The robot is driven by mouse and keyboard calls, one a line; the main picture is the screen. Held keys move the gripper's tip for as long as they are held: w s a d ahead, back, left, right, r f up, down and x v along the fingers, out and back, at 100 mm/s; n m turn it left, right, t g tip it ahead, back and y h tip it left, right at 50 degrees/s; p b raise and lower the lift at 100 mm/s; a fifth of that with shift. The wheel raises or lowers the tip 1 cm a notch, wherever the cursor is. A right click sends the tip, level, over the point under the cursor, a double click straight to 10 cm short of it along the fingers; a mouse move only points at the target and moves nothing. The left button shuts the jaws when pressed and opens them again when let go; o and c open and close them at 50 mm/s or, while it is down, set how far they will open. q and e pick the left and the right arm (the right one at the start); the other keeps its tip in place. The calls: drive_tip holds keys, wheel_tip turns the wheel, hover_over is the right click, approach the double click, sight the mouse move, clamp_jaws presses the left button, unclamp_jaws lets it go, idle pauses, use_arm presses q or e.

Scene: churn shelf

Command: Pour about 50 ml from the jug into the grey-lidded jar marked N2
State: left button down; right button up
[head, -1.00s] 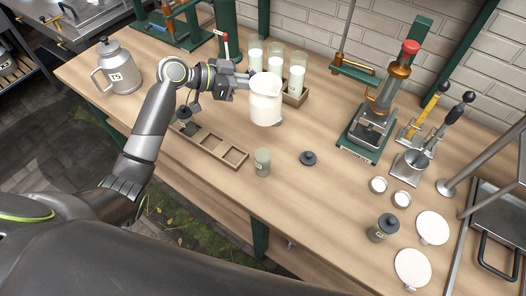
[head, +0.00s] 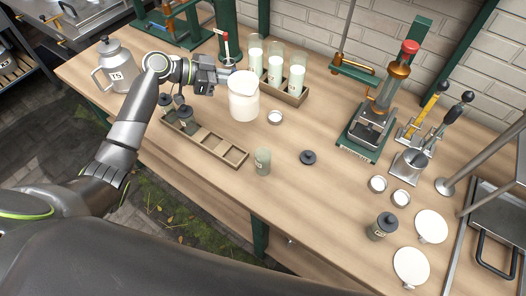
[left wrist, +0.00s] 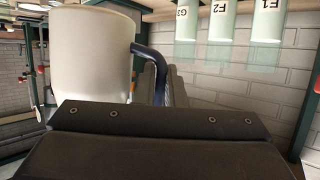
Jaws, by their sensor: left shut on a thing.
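A white jug (head: 244,99) is held by my left gripper (head: 226,76) at the back middle of the table, close to upright. A dark grey lid (head: 308,157) lies on the table to the right of this jar. I cannot read the jar's label. My right gripper is not in view.
A wooden rack (head: 222,149) holds dark-lidded jars (head: 186,118) at its left end. Tall glasses (head: 275,71) of pale liquid stand behind the jug. A steel can (head: 115,70) stands at left. Another lidded jar (head: 382,227) and white discs (head: 411,267) lie at right.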

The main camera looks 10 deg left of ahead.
sight(244, 99)
use_arm(q)
drive_tip(key=shift+s+d+f+m, duration=0.2)
drive_tip(key=shift+s+f+m, duration=0.05)
drive_tip(key=shift+m, duration=0.05)
drive_tip(key=shift+s+d, duration=0.1)
drive_tip(key=shift+s+d+m+t+y+p, duration=0.15)
drive_tip(key=shift+m+t+y+p, duration=0.15)
drive_tip(key=shift+m, duration=0.1)
drive_tip(key=shift+s+d+m, duration=0.25)
drive_tip(key=shift+s+m, duration=0.1)
drive_tip(key=shift+m, duration=0.05)
drive_tip(key=f, duration=0.1)
drive_tip(key=s+d+f+m+t+y, duration=0.1)
drive_tip(key=shift+s+d+f+b, duration=0.15)
drive_tip(key=shift+s+f+b, duration=0.1)
drive_tip(key=shift+f+b, duration=0.1)
drive_tip(key=shift+s+d+f+m+t, duration=0.35)
drive_tip(key=shift+s+f+m+t, duration=0.05)
drive_tip(key=shift+m+t, duration=0.1)
drive_tip(key=shift+s+d+y, duration=0.1)
drive_tip(key=shift+s+y, duration=0.1)
drive_tip(key=shift+y, duration=0.1)
drive_tip(key=shift+d+r+m+p, duration=0.1)
drive_tip(key=shift+r+m+p, duration=0.2)
drive_tip(key=shift+r, duration=0.1)
drive_tip(key=shift+s+d+r+m+t+p, duration=0.2)
drive_tip(key=shift+s+r+m+t+p, duration=0.1)
drive_tip(key=shift+s+r+t+p, duration=0.15)
drive_tip(key=shift+r, duration=0.1)
